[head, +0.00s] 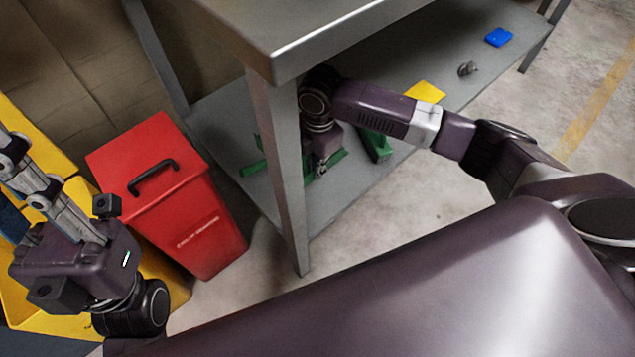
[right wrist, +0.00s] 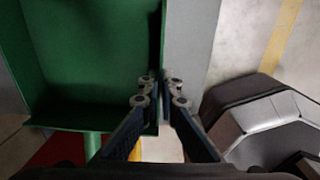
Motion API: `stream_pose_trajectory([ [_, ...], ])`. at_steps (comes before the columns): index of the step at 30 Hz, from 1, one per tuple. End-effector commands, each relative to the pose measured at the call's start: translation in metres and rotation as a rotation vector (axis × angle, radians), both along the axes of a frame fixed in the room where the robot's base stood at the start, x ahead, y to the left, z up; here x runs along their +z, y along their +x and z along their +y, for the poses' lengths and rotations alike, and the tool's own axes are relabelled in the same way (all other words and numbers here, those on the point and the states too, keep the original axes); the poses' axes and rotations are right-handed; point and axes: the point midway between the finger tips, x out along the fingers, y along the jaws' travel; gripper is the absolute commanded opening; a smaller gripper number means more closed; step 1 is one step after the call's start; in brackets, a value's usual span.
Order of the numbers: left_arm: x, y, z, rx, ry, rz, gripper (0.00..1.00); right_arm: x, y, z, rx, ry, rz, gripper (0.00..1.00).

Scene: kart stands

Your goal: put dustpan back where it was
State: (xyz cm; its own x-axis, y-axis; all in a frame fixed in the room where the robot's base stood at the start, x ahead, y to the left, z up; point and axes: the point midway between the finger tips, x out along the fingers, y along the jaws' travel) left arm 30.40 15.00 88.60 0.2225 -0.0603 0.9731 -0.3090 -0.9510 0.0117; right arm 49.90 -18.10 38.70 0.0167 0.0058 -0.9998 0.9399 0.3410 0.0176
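The green dustpan (right wrist: 95,60) fills the upper left of the right wrist view, with its raised side wall toward the right. In the head view, green parts (head: 376,146) show on both sides of my right gripper (head: 322,168), over the lower shelf; the arm and a table leg hide the middle. In the right wrist view, my right gripper's fingers (right wrist: 160,92) are close together on either side of the dustpan's side wall, near its corner, and appear clamped on it. My left gripper (head: 18,160) is at the far left, away from the dustpan; its finger gap is unclear.
The grey metal table's lower shelf (head: 350,205) holds a yellow piece (head: 425,92), a small grey object (head: 467,69) and a blue piece (head: 498,37). A red bin (head: 175,195) stands left of the table leg (head: 282,175). Yellow equipment (head: 50,318) is below my left arm.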

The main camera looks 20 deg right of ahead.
Motion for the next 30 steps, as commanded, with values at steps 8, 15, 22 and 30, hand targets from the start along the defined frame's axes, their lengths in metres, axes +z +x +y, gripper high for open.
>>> stream_pose_trajectory([
  [8,-0.009,-0.006,0.002,-0.002,-0.009,-0.027,0.22,-0.021,0.000,0.000,0.001,0.000,0.001,0.00],
  [15,-0.028,-0.006,0.002,-0.002,-0.009,-0.027,0.22,-0.060,0.000,0.000,0.001,0.000,0.000,0.00],
  [22,-0.026,-0.006,0.001,-0.002,-0.008,-0.025,0.22,-0.059,0.000,0.000,0.001,0.000,-0.001,0.00],
  [30,-0.026,-0.006,0.001,-0.002,-0.008,-0.025,0.22,-0.062,0.000,0.000,0.001,-0.001,0.000,0.14],
])
